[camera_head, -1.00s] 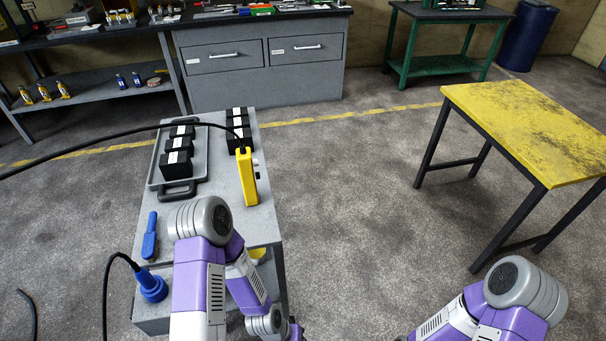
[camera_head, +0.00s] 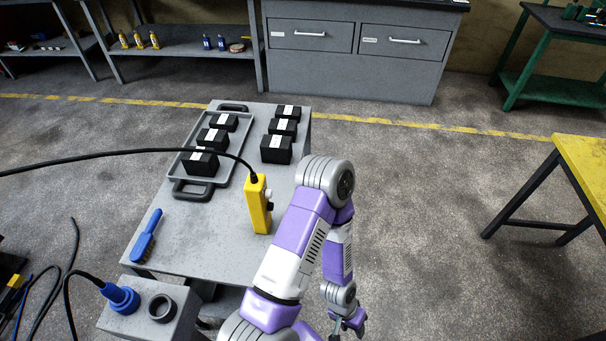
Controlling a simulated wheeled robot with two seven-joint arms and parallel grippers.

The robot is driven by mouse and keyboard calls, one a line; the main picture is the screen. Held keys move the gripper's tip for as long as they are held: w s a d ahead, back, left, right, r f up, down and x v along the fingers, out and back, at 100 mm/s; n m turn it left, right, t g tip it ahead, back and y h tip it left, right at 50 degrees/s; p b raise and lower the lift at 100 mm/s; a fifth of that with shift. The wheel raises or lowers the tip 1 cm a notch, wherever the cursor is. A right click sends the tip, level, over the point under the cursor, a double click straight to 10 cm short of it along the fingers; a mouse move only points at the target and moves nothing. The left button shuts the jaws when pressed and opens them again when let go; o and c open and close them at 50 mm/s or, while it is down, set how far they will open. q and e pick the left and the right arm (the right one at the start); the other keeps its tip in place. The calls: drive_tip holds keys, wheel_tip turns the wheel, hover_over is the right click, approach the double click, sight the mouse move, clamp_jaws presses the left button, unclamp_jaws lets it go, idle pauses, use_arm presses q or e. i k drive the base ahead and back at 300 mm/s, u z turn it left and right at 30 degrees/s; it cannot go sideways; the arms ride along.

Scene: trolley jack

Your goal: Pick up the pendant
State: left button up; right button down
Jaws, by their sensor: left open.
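My left gripper (camera_head: 346,326) hangs low at the bottom of the view, right of the table and apart from the pendant. It is open, and its fingertips are small and partly cut by the frame edge. My left forearm passes close to the right of the pendant. My right gripper is out of view.
A grey tray (camera_head: 178,172) with black boxes lies on the table, with more black boxes (camera_head: 276,149) beside it. A blue brush (camera_head: 147,236) lies at the table's left edge. A blue plug (camera_head: 121,297) and a dark ring (camera_head: 162,308) are in front.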

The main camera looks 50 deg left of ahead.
sight(255, 187)
drive_tip(key=i, duration=2.75)
drive_tip(key=u, duration=4.25)
drive_tip(key=i, duration=0.5)
